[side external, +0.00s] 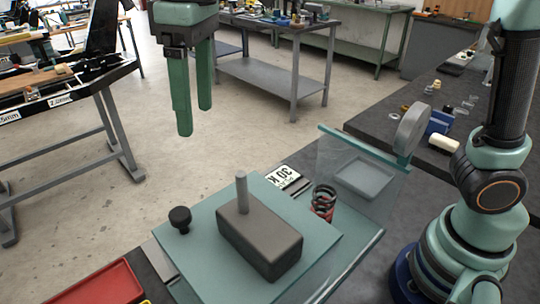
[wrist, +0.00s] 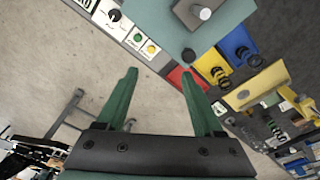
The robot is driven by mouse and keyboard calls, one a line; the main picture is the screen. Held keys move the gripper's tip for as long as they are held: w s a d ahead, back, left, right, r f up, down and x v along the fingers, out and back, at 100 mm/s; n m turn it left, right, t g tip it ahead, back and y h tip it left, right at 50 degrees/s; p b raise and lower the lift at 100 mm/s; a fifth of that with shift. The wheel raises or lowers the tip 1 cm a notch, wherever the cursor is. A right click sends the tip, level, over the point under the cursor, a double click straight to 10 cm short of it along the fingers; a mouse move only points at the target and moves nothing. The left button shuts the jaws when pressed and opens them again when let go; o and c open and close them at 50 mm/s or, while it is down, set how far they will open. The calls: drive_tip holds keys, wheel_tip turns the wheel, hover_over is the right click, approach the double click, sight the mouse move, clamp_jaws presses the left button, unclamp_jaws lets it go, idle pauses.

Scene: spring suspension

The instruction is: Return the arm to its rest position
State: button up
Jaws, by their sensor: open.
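My gripper (side external: 194,120) hangs in the air at the upper left of the side external view, with its two green fingers pointing down. The fingers are apart and nothing is between them. A teal plate (side external: 318,238) carries a dark grey block (side external: 262,242) with a light grey upright post (side external: 242,192). The gripper is above and apart from them. A coil spring (side external: 323,201) stands beside the block, by the clear panel.
A black knob (side external: 180,218) stands at the plate's left. A clear panel (side external: 362,165) rises behind the plate. A red tray (side external: 100,285) lies at lower left. The wrist view shows red, yellow (wrist: 212,66) and blue (wrist: 238,47) pads with dark coils. Open floor lies left of the bench.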

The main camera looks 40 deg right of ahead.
drive_tip(key=s+d+f+m+t, duration=0.1)
drive_tip(key=d+f+m, duration=0.1)
drive_tip(key=d, duration=0.6)
drive_tip(key=s+d+f+m+t, duration=0.2)
drive_tip(key=d+f+m, duration=0.1)
drive_tip(key=d, duration=0.6)
drive_tip(key=s+d+f+m+t, duration=0.1)
drive_tip(key=s+d+f+m, duration=0.1)
drive_tip(key=d, duration=0.6)
drive_tip(key=shift+d+f+t+h, duration=0.3)
drive_tip(key=shift+d+f+t, duration=0.1)
drive_tip(key=shift+f, duration=0.5)
